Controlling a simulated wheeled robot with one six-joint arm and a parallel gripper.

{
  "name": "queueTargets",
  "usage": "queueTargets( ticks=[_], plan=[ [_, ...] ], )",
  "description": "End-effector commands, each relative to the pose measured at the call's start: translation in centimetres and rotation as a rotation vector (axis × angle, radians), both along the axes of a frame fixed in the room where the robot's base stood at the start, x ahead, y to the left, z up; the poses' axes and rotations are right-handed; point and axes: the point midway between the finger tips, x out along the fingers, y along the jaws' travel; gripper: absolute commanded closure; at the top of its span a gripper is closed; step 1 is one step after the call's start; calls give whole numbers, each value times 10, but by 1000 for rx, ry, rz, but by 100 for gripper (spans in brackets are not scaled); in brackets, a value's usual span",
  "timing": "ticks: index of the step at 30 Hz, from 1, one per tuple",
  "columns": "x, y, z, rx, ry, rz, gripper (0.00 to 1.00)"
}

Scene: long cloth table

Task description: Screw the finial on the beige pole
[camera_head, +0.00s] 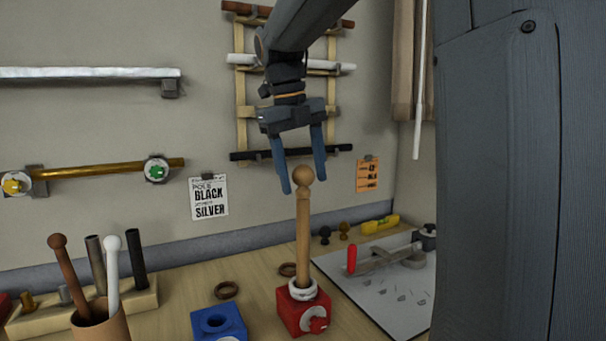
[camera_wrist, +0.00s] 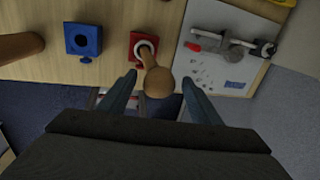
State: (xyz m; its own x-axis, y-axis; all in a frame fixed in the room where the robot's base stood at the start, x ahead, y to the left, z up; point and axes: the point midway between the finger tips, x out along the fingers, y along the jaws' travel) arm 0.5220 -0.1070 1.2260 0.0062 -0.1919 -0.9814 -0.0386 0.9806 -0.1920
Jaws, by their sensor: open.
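The beige pole (camera_head: 303,240) stands upright in a red clamp block (camera_head: 292,318) with a white ring around its foot. A round wooden finial (camera_head: 303,175) sits at the pole's top; how tightly it is seated cannot be told. My gripper (camera_head: 303,184) is open and points down, with its blue fingers at either side of the finial. In the wrist view the finial (camera_wrist: 158,83) shows between the open fingertips (camera_wrist: 159,78), with a gap on both sides. The red block (camera_wrist: 138,42) is beyond it.
A blue block (camera_head: 219,321) stands left of the red one. A holder with several rods (camera_head: 140,296) and a brown cup (camera_head: 101,325) are at left. A tool mat (camera_head: 395,300) lies right. Wall racks (camera_head: 240,100) hang behind.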

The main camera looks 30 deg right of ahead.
Motion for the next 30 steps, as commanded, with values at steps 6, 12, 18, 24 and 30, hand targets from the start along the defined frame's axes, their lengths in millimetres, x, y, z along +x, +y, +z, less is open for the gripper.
queueTargets(
  ticks=[6, 12, 18, 24, 30],
  plan=[
    [0, 0, 0, 0, 0, 0, 42],
    [-1, 0, 1, 0, 0, 127, 42],
    [-1, 0, 1, 2, -1, 381, 42],
    [-1, 0, 2, 2, 0, 624, 42],
    [-1, 0, 2, 1, 0, 856, 42]
  ],
)
